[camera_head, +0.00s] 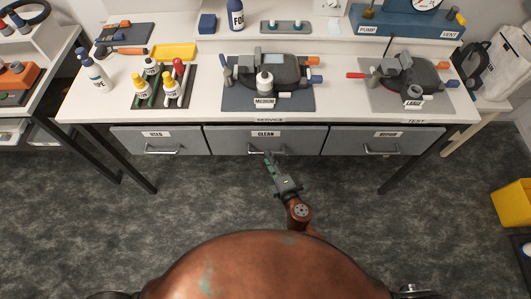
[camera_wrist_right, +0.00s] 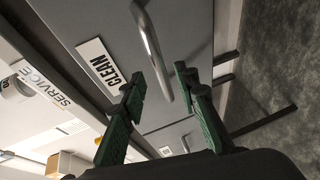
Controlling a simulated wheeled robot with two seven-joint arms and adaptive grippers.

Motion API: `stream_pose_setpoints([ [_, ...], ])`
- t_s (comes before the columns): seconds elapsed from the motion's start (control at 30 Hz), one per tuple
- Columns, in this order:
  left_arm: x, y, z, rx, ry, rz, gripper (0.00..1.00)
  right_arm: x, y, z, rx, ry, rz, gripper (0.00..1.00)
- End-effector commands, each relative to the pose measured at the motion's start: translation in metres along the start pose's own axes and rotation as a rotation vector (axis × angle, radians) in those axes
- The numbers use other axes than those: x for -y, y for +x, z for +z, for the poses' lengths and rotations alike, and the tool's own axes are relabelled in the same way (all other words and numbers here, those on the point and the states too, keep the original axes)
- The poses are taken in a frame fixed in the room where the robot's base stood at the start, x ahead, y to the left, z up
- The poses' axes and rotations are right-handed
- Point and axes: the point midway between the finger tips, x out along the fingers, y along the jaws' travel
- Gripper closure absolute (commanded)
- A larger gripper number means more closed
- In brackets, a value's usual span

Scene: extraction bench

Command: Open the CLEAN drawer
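The CLEAN drawer (camera_head: 232,140) is the middle grey drawer under the bench, and its front looks level with its neighbours, so it appears shut. Its white label (camera_head: 266,133) reads CLEAN. My right gripper (camera_head: 270,158) reaches up to the drawer's handle. In the right wrist view the drawer front (camera_wrist_right: 195,25) fills the upper middle, and the metal bar handle (camera_wrist_right: 152,45) runs down between the two green fingers of my right gripper (camera_wrist_right: 160,82). The fingers are apart, one on each side of the handle's lower end; contact is not clear. My left gripper is not in view.
The USED drawer (camera_head: 187,143) is on the left and the REPAIR drawer (camera_head: 346,142) on the right, both shut. The bench top (camera_head: 205,105) carries bottles, tools and the MEDIUM and LARGE devices. The floor (camera_head: 130,230) before the drawers is clear.

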Motion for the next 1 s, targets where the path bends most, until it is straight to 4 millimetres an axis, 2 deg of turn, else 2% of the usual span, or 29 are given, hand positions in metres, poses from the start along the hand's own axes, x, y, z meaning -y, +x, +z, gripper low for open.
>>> stream_pose_setpoints([
  [0.1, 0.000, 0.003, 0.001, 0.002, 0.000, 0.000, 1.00, 0.001, 0.019, -0.001, -0.001, 0.001, 0.000, 0.71],
  [0.23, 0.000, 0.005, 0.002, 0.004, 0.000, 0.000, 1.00, 0.001, 0.032, 0.000, 0.000, 0.001, -0.001, 0.71],
  [0.6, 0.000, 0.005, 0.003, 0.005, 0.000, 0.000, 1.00, 0.001, 0.038, 0.001, 0.001, 0.003, -0.002, 0.71],
  [1.0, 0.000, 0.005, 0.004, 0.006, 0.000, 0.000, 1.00, 0.002, 0.038, 0.001, 0.001, 0.003, -0.003, 0.98],
])
